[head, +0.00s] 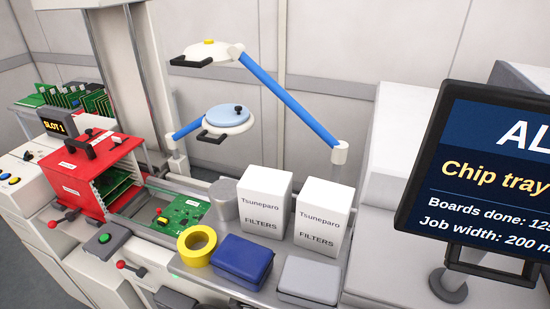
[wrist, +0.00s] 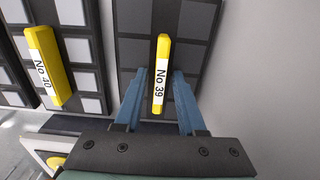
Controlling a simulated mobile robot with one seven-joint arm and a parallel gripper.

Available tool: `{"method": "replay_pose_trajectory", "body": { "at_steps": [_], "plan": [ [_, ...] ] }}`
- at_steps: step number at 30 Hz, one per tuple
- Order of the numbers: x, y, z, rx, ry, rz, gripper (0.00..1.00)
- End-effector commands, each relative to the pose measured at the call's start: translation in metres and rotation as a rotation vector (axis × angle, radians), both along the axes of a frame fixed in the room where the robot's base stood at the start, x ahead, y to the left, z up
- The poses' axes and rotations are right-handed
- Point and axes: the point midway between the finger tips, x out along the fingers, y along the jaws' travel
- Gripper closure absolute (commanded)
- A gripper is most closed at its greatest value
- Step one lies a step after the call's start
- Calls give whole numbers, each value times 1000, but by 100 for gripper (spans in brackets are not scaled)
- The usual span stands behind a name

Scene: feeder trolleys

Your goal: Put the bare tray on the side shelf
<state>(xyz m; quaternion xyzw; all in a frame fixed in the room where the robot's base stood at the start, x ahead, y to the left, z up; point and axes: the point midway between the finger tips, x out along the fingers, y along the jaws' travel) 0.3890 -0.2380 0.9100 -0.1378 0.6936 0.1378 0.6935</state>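In the wrist view, a dark tray with a yellow handle marked No 39 (wrist: 160,85) lies under my gripper. Its square pockets look plain dark grey. Beside it on the left is another dark tray with a yellow handle marked No 40 (wrist: 45,62); its squares are paler and look filled. My gripper (wrist: 159,72) has its two blue fingers apart, one on each side of the No 39 handle, with a gap showing at both sides. The head view does not show my gripper or these trays. I cannot make out the side shelf in either view.
The head view shows a red rack (head: 75,180) with green boards, a yellow tape roll (head: 197,246), a blue case (head: 243,262), a grey case (head: 309,280), two white filter boxes (head: 265,203), and a large screen (head: 485,170) at right. A pale wall (wrist: 270,80) stands right of the trays.

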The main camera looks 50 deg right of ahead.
Motion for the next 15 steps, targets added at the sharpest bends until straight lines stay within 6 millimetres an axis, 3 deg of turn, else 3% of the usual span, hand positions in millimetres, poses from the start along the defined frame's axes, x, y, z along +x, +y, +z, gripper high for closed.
{"method": "replay_pose_trajectory", "body": {
  "at_steps": [9, 15],
  "plan": [
    [0, 0, 2, 0, 0, 0, 54],
    [1, 0, 23, -2, -3, 0, 54]
  ]
}}
